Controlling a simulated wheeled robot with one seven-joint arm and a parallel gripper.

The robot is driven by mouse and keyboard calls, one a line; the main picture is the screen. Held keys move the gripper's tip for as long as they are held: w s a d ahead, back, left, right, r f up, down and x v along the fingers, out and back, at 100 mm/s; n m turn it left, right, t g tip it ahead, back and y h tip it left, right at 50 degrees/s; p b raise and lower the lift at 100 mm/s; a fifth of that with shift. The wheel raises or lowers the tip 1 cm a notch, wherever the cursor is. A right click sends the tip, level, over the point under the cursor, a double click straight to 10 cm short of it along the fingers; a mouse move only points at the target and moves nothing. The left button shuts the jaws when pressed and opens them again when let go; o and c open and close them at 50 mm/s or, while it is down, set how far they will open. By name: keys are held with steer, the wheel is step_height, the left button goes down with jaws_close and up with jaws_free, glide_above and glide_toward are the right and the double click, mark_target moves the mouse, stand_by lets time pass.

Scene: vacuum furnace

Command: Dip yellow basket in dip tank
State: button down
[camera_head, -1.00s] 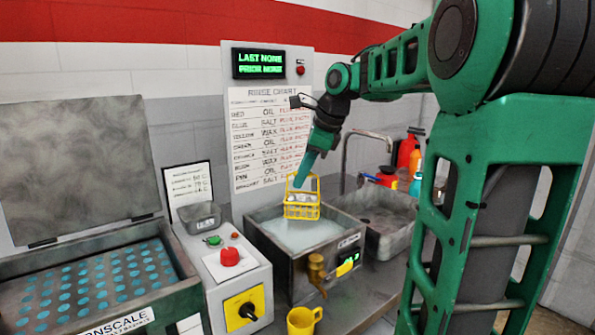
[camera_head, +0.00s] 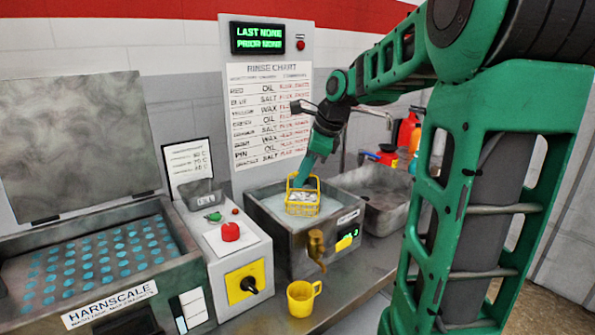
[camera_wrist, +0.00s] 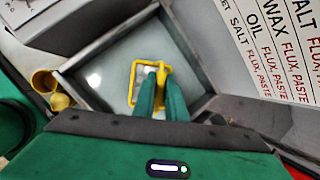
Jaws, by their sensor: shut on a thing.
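The yellow wire basket (camera_head: 302,206) holds pale grey pieces and is at the dip tank (camera_head: 283,237), a grey box with pale liquid. In the head view its lower part sits at about the level of the tank's rim, over the liquid; I cannot tell how deep it reaches. My gripper (camera_head: 303,182) is shut on the basket's top handle from above. In the wrist view, the green fingertips (camera_wrist: 158,75) meet the yellow frame (camera_wrist: 134,86) inside the tank's outline (camera_wrist: 92,97).
A sink (camera_head: 375,205) with a tap adjoins the tank on the right. A control box (camera_head: 232,255) with a red button stands left. A yellow mug (camera_head: 302,298) and a brass spigot (camera_head: 316,246) are in front. A rinse chart (camera_head: 268,115) hangs behind.

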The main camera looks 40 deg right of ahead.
mark_target(303, 196)
steer(key=shift+f, duration=3.85)
steer(key=shift+r, duration=0.1)
stand_by(1.0)
steer(key=shift+r, duration=7.85)
